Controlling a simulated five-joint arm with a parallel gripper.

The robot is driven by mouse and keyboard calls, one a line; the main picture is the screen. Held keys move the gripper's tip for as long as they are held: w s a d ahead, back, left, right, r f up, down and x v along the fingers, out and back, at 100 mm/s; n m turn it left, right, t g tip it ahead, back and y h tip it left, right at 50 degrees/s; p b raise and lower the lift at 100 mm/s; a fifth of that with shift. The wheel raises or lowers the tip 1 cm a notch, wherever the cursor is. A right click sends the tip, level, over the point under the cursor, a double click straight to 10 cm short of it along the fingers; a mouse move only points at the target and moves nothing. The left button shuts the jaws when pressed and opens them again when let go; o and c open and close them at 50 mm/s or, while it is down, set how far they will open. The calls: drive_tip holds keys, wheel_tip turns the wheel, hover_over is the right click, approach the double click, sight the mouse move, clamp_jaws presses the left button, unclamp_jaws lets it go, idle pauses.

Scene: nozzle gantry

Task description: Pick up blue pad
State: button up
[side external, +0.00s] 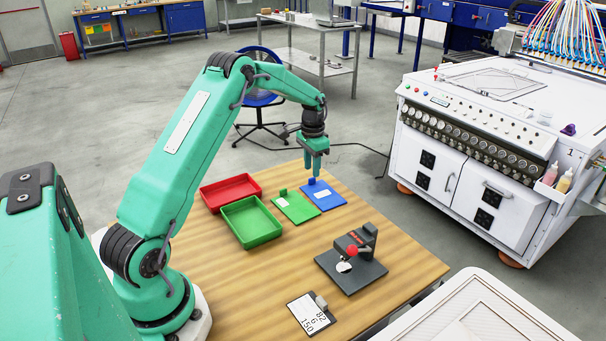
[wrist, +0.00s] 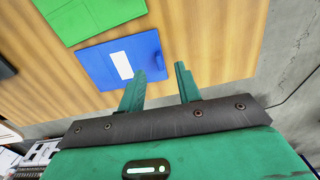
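The blue pad (side external: 327,197) lies flat on the wooden table, with a white label and a small blue block at its back edge. In the wrist view, the blue pad (wrist: 95,66) lies left of and beyond the fingers, and the left finger overlaps its edge. My gripper (side external: 315,176) points down above the back edge of the pad, near the block. I cannot tell how high the fingertips are above the block.
A green pad (side external: 299,210) lies left of the blue pad. A red tray (side external: 204,198) and a green tray (side external: 236,233) stand further left. A dark fixture with a red knob (side external: 368,277) and a numbered card (side external: 300,308) are nearer the front. Wood right of the blue pad is clear.

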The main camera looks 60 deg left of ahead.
sight(312, 178)
drive_tip(key=shift+f, duration=1.95)
drive_tip(key=shift+c, duration=0.2)
clamp_jaws()
